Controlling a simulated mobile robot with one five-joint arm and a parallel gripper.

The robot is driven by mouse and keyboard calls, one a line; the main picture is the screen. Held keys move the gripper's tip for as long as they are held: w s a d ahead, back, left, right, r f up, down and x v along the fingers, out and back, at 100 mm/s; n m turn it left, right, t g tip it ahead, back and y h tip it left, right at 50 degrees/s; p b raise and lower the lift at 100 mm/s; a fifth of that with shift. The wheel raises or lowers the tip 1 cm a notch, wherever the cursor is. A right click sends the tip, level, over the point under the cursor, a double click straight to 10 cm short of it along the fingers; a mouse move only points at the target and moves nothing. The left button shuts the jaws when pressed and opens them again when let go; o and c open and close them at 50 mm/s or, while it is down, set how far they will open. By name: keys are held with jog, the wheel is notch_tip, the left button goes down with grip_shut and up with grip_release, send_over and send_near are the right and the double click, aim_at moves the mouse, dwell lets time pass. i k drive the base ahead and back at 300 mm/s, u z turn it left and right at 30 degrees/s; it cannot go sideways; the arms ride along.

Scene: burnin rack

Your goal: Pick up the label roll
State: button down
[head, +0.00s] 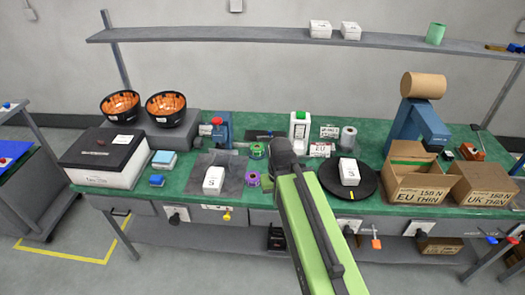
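A small whitish-grey roll (348,138) stands on the green bench top, right of centre and behind the black round turntable (329,178). It looks most like the label roll, but I cannot read any marking on it. My gripper (283,150) is at the end of my green arm, over the middle of the bench, to the left of the roll and apart from it. Its dark wrist part hides the fingertips, so I cannot see whether it is open or holds anything.
Green (257,152) and purple (252,179) tape rolls lie left of the gripper. A white box sits on the turntable. A blue dispenser (405,125) and open carton (418,189) stand right.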

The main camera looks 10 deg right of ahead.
aim_at(257, 153)
jog(key=u, duration=5.9)
jog(key=i, duration=0.1)
jog(key=z, duration=2.55)
jog(key=k, duration=0.95)
jog(key=z, duration=2.25)
jog(key=i, duration=1)
